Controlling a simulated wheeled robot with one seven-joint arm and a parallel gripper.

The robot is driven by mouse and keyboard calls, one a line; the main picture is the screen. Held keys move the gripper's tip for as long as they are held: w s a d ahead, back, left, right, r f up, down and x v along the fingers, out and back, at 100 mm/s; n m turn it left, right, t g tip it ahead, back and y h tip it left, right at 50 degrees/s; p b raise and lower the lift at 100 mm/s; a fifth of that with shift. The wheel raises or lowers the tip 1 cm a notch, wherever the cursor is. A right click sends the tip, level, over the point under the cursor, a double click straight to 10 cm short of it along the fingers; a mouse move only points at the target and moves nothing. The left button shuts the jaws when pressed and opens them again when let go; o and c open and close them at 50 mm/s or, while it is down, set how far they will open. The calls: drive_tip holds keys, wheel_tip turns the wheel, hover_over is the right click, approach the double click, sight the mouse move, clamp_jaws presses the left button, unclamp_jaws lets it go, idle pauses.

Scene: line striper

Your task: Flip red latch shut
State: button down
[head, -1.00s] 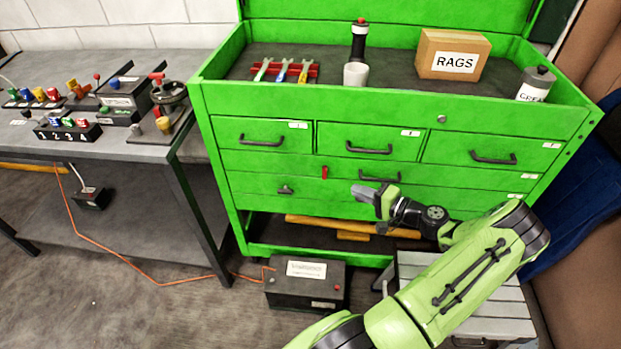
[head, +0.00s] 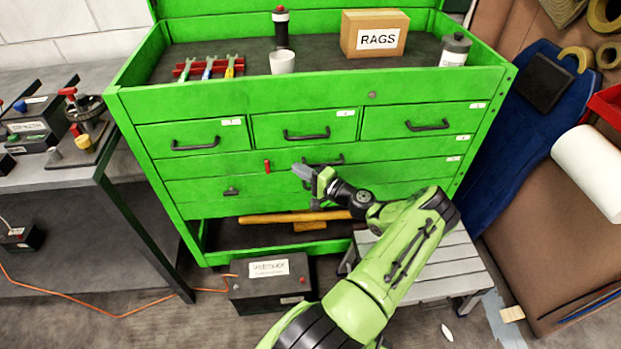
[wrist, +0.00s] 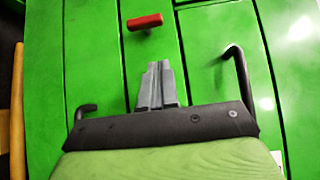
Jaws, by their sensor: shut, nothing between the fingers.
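The red latch (head: 267,166) is a small red bar on the front of the green tool chest (head: 232,163), between the wide drawers below the top row. In the head view it stands about upright. In the wrist view the red latch (wrist: 145,21) lies crosswise, just beyond the fingertips. My gripper (head: 301,170) is shut and empty, a little to the right of the latch in the head view. In the wrist view my gripper (wrist: 157,66) has its fingers together, pointing toward the latch with a visible gap. I cannot tell how far it is from the drawer front.
Black drawer handles stick out nearby, one (head: 323,160) behind my gripper and a small one (head: 231,191) lower left. A black box (head: 270,284) and a grey slatted stool (head: 432,262) stand below. A workbench (head: 75,172) is at left.

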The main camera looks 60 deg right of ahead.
sight(267, 162)
drive_tip(key=w, duration=0.2)
drive_tip(key=w+a, duration=0.1)
drive_tip(key=w, duration=0.1)
drive_tip(key=w+a, duration=0.1)
drive_tip(key=w, duration=0.1)
drive_tip(key=shift+a+b, duration=0.1)
drive_tip(key=shift+b, duration=0.3)
